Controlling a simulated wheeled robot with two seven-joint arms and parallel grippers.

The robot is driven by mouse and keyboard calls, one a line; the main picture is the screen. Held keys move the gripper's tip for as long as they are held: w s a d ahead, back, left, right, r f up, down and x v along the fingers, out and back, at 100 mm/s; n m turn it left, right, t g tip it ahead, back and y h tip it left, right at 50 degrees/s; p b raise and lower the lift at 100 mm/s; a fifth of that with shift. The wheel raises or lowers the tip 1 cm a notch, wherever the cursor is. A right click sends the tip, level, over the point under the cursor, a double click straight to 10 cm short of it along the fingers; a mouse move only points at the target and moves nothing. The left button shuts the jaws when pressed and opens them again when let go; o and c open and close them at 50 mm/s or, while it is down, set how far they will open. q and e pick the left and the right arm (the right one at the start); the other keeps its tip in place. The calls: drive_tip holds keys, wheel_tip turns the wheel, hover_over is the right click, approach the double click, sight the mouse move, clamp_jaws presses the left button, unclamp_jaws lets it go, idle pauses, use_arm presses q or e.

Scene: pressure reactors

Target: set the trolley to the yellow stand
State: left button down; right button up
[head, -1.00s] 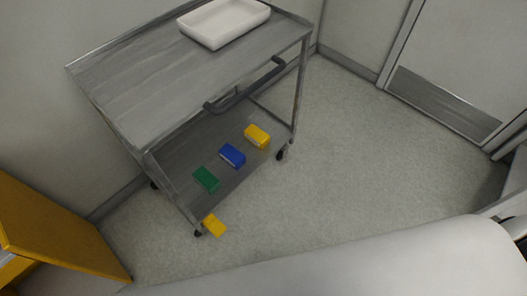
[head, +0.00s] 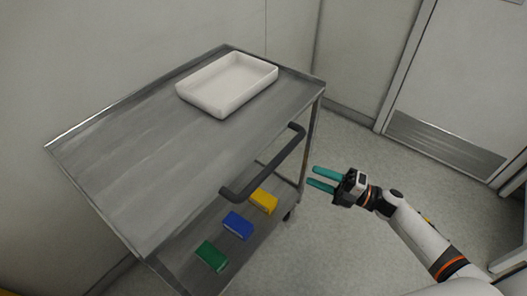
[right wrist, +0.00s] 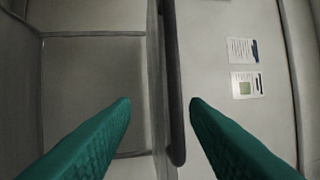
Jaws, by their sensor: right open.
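The metal trolley (head: 120,150) stands against the wall in the head view, with a dark push handle (head: 268,168) along its near right side. My right gripper (head: 314,177) has teal fingers, open and empty, a short way to the right of the handle. In the right wrist view the handle (right wrist: 174,90) runs upright between the two open fingertips (right wrist: 160,104) in the picture; contact is not visible. The yellow stand cannot be made out for sure; only a sliver of yellow shows at the bottom left corner of the head view. My left gripper is not in view.
A white tray (head: 185,94) sits on the trolley's top. Green (head: 211,256), blue (head: 238,225) and yellow (head: 264,201) blocks lie on its lower shelf. A door (head: 470,80) with a metal kick plate is at the right. The floor (head: 350,240) between is clear.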

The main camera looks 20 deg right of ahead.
sight(275, 163)
drive_tip(key=w+a+r+p, duration=0.1)
drive_tip(key=a, duration=0.2)
drive_tip(key=w+a+r+n+g+p, duration=0.1)
drive_tip(key=w+a, duration=0.1)
drive_tip(key=a, duration=0.2)
drive_tip(key=w+a+r+n+y+p, duration=0.1)
drive_tip(key=w+a+r, duration=0.1)
drive_tip(key=a, duration=0.2)
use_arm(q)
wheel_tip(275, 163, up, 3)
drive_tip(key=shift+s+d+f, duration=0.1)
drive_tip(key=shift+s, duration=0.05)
use_arm(e)
drive_tip(key=shift+c, duration=0.4)
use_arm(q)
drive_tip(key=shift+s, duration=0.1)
use_arm(e)
clamp_jaws()
